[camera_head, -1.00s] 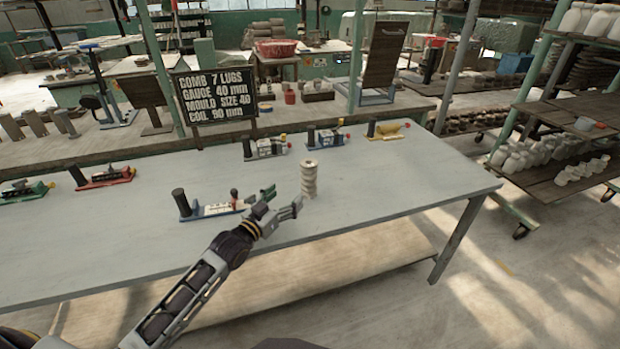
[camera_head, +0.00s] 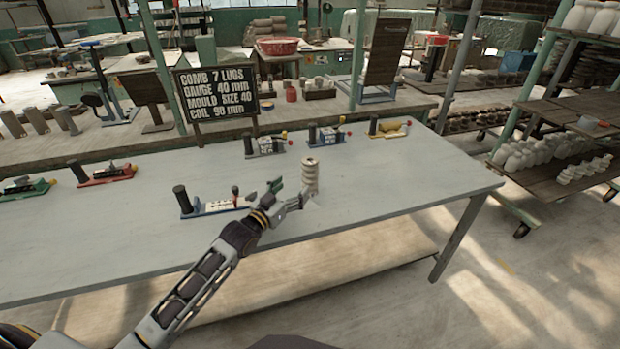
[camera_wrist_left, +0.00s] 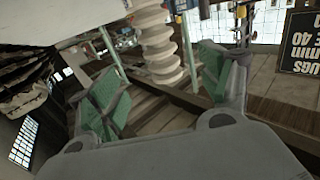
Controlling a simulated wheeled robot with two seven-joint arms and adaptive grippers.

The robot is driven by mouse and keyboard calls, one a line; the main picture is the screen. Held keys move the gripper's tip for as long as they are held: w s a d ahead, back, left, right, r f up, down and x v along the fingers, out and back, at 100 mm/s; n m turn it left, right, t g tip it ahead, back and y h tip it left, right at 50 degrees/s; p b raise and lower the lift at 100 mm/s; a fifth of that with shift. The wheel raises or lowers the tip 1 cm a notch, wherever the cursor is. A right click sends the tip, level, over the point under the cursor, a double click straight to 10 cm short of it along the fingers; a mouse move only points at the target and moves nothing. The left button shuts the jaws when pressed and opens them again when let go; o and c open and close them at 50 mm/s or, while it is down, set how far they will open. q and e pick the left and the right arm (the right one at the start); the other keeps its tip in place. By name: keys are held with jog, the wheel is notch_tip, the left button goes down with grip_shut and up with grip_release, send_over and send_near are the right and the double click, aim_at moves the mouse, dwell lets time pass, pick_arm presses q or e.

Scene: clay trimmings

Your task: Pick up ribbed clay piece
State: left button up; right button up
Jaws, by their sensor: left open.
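The ribbed clay piece (camera_head: 310,177) is a pale, upright, stacked-ring column standing on the grey table (camera_head: 400,190). In the left wrist view the ribbed clay piece (camera_wrist_left: 157,42) shows in the upper middle, between the lines of the two fingers. My left gripper (camera_head: 291,193) is open, just left of the piece and close to it. In the left wrist view its green-padded fingers stand wide apart, with nothing gripped in my left gripper (camera_wrist_left: 160,88). Whether a finger touches the piece cannot be told. My right gripper is not in view.
A blue-based tool with a dark cylinder (camera_head: 182,200) lies left of the gripper, partly behind it. More small tools, including a yellow one (camera_head: 390,128) and a red one (camera_head: 106,176), line the back. A black sign (camera_head: 217,95) stands behind. The table's right part is clear.

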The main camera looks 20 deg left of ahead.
aim_at(305, 176)
pick_arm(q)
jog(key=shift+x, duration=1.85)
jog(key=shift+w+d, duration=0.15)
jog(key=shift+w, duration=0.35)
jog(key=shift+w+d, duration=0.1)
jog(key=shift+w, duration=0.25)
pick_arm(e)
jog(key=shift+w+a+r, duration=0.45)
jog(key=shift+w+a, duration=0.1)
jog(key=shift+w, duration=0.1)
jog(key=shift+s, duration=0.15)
pick_arm(q)
jog(key=shift+w, duration=0.1)
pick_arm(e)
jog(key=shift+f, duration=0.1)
